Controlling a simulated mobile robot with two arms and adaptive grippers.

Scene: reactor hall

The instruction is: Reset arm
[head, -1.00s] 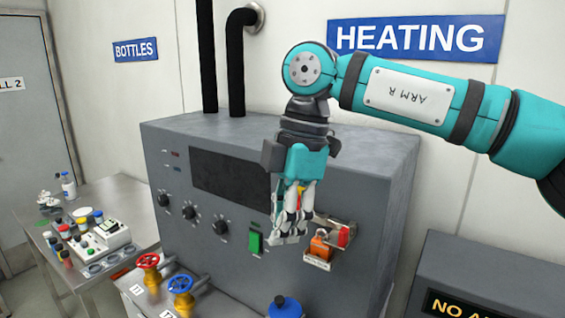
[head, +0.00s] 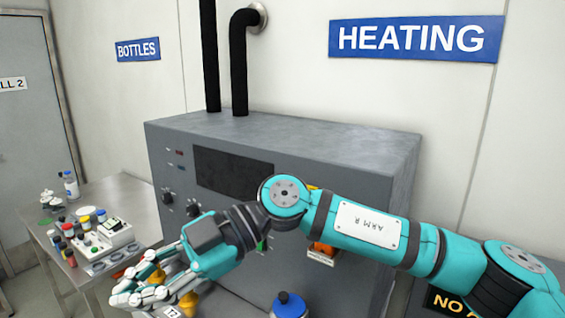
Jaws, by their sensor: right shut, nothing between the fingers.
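My right arm (head: 365,224), teal with a white plate reading ARM R, reaches in from the right across the front of the grey heating unit. My right gripper (head: 140,296) points to the lower left and is shut with nothing in it. It is in front of the valve handles and hides most of them. My left gripper is not in view.
The grey heating unit (head: 290,138) has a dark display (head: 225,170), knobs, and an orange item (head: 322,248) partly behind my arm. A blue-capped bottle (head: 288,305) stands at the bottom. A side table (head: 130,205) at the left holds several bottles.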

